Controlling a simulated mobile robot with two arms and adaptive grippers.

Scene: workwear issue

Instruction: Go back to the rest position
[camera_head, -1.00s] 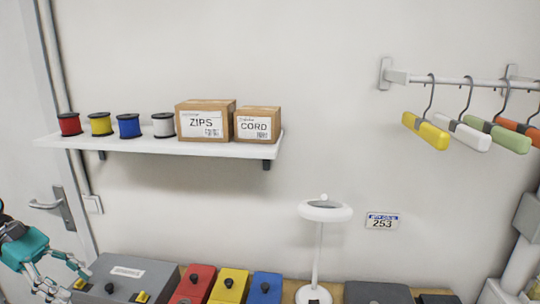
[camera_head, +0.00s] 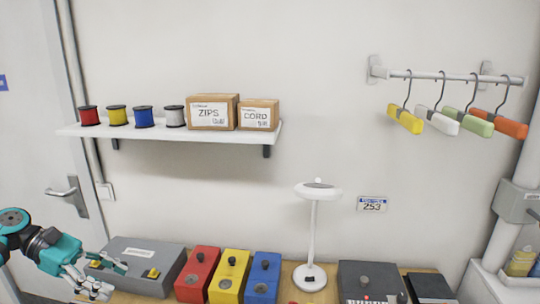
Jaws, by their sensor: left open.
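My left gripper (camera_head: 115,279) comes in at the lower left of the head view. It is open, and I see nothing between its fingers. It shows in front of the left end of a grey box (camera_head: 150,257) with a white label and a yellow part on top. I cannot tell whether it touches the box. My right gripper is out of view.
Red (camera_head: 197,275), yellow (camera_head: 229,277) and blue (camera_head: 262,279) boxes, a white lamp (camera_head: 313,240) and a dark box (camera_head: 370,282) line the bench. Above are a shelf (camera_head: 180,133) with spools and cartons, and a rail (camera_head: 430,74) with coloured hangers.

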